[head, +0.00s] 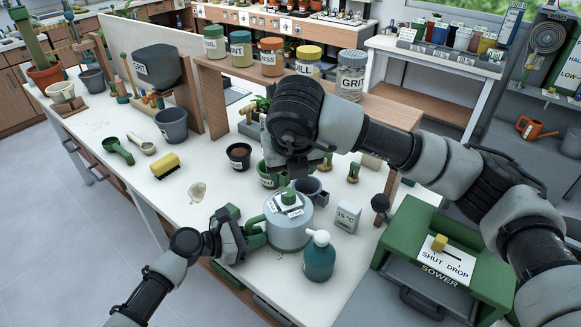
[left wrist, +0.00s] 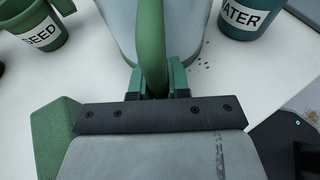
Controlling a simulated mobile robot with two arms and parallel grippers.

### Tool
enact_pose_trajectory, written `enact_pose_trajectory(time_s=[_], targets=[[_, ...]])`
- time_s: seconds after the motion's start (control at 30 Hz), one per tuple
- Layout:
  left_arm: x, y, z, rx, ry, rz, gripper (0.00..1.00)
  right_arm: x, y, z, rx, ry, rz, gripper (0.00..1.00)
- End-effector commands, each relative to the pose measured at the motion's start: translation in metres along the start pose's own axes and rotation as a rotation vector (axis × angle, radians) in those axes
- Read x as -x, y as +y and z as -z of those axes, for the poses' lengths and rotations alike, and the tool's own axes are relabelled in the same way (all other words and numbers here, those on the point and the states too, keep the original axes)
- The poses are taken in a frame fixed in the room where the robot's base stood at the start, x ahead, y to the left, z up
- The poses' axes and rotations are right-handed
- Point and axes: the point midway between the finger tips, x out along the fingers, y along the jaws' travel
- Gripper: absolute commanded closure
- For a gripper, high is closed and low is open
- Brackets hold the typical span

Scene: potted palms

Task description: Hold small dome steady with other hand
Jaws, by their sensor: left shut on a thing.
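A grey-blue canister (head: 289,232) with a green side handle and a labelled, green-knobbed top stands upright on the white table. My left gripper (head: 252,236) is at its left side. In the left wrist view, my left gripper (left wrist: 158,82) is shut on the curved green handle (left wrist: 151,45). My right gripper (head: 298,168) hangs above and behind the canister; its wrist hides its fingers. A small pale translucent piece (head: 197,191) lies on the table to the left; I cannot tell whether it is the small dome.
A teal WATER bottle (head: 319,258) stands close to the canister's front right. The green SEED cup (left wrist: 40,28), a white 15 °C block (head: 347,217) and a dark cup (head: 308,189) are nearby. A wooden shelf (head: 391,103) holds several jars. The table's left front is clear.

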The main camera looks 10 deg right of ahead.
Motion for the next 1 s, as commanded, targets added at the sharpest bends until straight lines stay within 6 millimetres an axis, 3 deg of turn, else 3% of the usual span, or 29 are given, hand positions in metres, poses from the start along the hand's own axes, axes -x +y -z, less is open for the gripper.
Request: enact_pose_trajectory(time_s=[0.13,0.17,0.33,0.67,0.77,1.0], targets=[[0.0,0.0,0.0,0.0,0.0,0.0,0.96,0.0,0.0,0.0,0.0,0.0,0.0,0.41],[0.0,0.0,0.0,0.0,0.0,0.0,0.79,0.0,0.0,0.0,0.0,0.0,0.0,0.41],[0.0,0.0,0.0,0.0,0.0,0.0,0.53,0.0,0.0,0.0,0.0,0.0,0.0,0.41],[0.004,0.0,0.0,0.0,0.0,-0.001,0.53,0.0,0.0,0.0,0.0,0.0,0.0,0.41],[0.015,0.0,0.001,0.001,0.002,-0.001,0.53,0.0,0.0,0.0,0.0,0.0,0.0,0.41],[0.065,0.0,0.001,-0.001,0.003,-0.002,0.53,0.0,0.0,0.0,0.0,0.0,0.0,0.41]])
